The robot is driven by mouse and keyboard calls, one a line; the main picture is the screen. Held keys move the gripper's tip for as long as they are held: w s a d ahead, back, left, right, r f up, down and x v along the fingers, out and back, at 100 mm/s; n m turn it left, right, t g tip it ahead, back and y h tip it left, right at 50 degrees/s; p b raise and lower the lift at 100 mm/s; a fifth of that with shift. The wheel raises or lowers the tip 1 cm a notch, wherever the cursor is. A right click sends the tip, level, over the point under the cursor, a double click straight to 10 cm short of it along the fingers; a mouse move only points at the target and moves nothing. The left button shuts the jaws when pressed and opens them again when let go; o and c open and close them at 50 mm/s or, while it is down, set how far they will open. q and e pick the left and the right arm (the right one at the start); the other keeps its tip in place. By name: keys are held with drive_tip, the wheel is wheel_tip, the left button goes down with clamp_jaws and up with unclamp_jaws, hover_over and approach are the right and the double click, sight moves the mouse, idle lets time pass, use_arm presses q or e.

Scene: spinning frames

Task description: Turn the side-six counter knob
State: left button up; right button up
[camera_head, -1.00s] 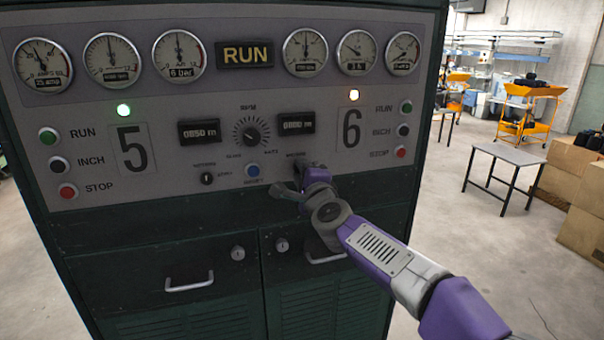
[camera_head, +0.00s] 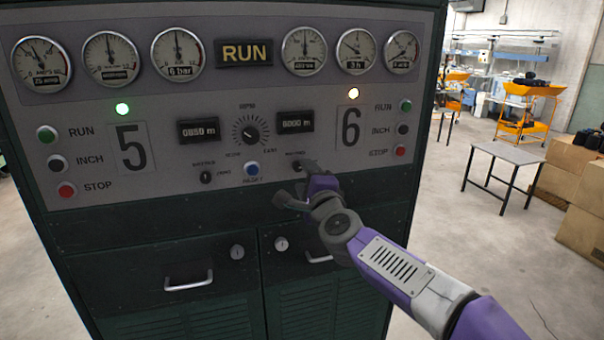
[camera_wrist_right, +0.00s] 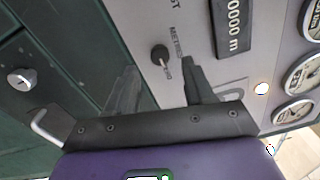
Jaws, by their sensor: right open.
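The side-six counter knob (camera_wrist_right: 160,54) is small, round and black, and shows in the right wrist view with its light pointer mark towards the lower right. It sits between the fingertips of my right gripper (camera_wrist_right: 160,68), with a gap on both sides. In the head view, my right gripper (camera_head: 295,183) is open at the panel below the side-six counter display (camera_head: 295,121) and hides the knob there. The wrist view shows the display (camera_wrist_right: 233,22) reading 0000 m. My left gripper is not in view.
A matching black knob (camera_head: 206,177) and a blue button (camera_head: 252,169) lie left of the gripper on the grey panel. A round dial (camera_head: 250,131) is above. Drawer handles (camera_head: 189,281) stick out below. Open floor lies right of the cabinet.

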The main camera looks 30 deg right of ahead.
drive_tip(key=shift+v, duration=1.9)
